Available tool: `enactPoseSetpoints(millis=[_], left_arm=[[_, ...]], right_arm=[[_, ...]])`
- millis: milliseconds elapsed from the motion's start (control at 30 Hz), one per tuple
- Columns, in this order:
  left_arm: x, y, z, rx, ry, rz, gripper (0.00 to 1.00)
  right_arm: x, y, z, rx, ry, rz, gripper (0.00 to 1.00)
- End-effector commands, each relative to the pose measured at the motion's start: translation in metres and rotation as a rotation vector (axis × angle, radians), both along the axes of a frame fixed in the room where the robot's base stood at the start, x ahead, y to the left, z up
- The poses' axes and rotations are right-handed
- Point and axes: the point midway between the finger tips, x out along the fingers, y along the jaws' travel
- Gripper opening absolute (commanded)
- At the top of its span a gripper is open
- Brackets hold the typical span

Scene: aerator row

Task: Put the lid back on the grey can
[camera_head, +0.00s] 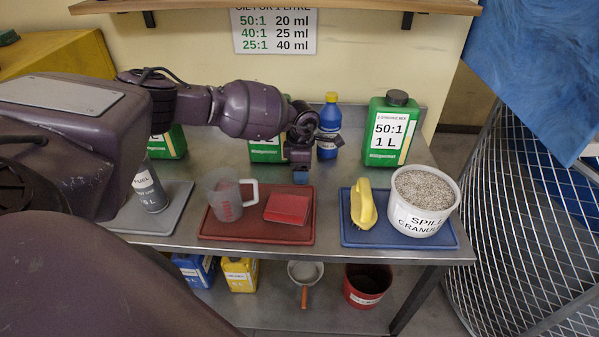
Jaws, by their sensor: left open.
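The grey can (150,188) with a white label stands on a grey tray (177,208) at the left end of the bench. My own body and arm cut off part of it, and its top is hard to make out. I cannot pick out a lid for it with certainty. My left gripper (300,174) is open, pointing down above the back of the red tray, to the right of the can and apart from it. My right gripper is not in view.
A red tray (214,231) holds a clear jug (224,199) and a red block (287,208). A blue tray (364,236) holds a yellow brush (363,204) and a granule tub (443,213). Green canisters (390,130) and a blue bottle (329,126) stand behind. A shelf is below.

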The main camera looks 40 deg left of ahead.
Motion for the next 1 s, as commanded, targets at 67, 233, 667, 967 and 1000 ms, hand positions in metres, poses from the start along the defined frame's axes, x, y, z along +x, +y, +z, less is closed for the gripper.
enactPoseSetpoints(millis=[67, 233, 667, 967, 1000], left_arm=[[0.000, 0.000, 0.000, 0.000, 0.000, 0.000, 0.64], [0.000, 0.000, 0.000, 0.000, 0.000, 0.000, 0.46], [0.000, 0.000, 0.000, 0.000, 0.000, 0.000, 0.16], [0.001, 0.000, 0.020, -0.001, -0.003, -0.001, 0.15], [0.001, 0.000, 0.027, 0.000, -0.004, -0.001, 0.15]], right_arm=[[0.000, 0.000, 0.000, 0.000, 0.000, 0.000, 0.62], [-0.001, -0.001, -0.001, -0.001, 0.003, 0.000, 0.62], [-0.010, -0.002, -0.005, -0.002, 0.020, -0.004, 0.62], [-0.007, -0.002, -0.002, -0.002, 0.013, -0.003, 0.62], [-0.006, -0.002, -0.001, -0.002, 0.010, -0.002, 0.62]])
